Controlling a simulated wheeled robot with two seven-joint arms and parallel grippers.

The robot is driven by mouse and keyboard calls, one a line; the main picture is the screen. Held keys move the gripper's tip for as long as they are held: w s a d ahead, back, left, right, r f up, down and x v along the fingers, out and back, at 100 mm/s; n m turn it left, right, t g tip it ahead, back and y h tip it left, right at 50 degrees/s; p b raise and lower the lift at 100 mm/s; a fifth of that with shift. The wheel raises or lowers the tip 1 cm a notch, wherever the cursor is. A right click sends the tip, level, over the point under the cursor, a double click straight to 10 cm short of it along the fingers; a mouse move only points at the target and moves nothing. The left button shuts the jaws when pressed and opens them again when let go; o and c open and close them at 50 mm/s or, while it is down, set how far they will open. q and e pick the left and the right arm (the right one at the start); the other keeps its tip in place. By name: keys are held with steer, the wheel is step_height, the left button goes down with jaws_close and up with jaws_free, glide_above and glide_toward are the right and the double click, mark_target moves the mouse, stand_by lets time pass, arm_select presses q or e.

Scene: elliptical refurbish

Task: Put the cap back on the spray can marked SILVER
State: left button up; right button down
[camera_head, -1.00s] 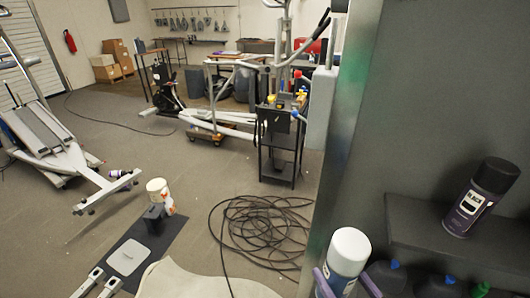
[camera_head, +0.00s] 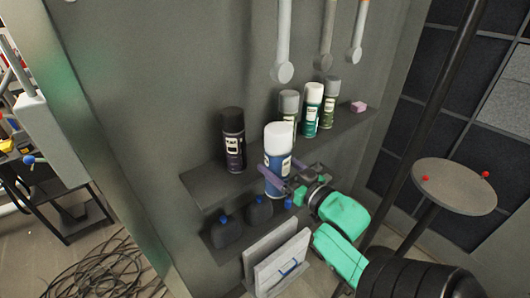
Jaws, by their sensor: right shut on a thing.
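My right gripper (camera_head: 278,176) is shut on a spray can (camera_head: 278,158) with a white top and a blue and white label. It holds the can upright in front of the shelf. On the shelf (camera_head: 207,180) stand a black spray can (camera_head: 234,150), a grey-topped can (camera_head: 289,103), a green can with a white top (camera_head: 311,112) and another grey-topped can (camera_head: 329,104). The label words are too small to read, so I cannot tell which can is SILVER. No separate loose cap is clear to see. My left gripper is out of view.
A pink block (camera_head: 358,106) lies at the shelf's right end. A lower shelf holds dark bottles (camera_head: 227,233) with blue caps. Pale panels (camera_head: 278,262) stand below. A round table (camera_head: 454,187) is at right, coiled cable (camera_head: 92,272) on the floor at left.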

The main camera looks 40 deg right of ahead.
steer(key=s+d+r+m+h, duration=0.1)
steer(key=s+d+r+h, duration=0.1)
steer(key=d, duration=0.3)
steer(key=shift+d+r+m+h, duration=0.3)
steer(key=shift+d+m+h, duration=0.1)
steer(key=shift+s, duration=0.1)
steer(key=w+d+b, duration=0.3)
steer(key=w+b, duration=0.1)
steer(key=w, duration=1.3)
steer(key=shift+w+b, duration=0.35)
steer(key=shift+d, duration=0.1)
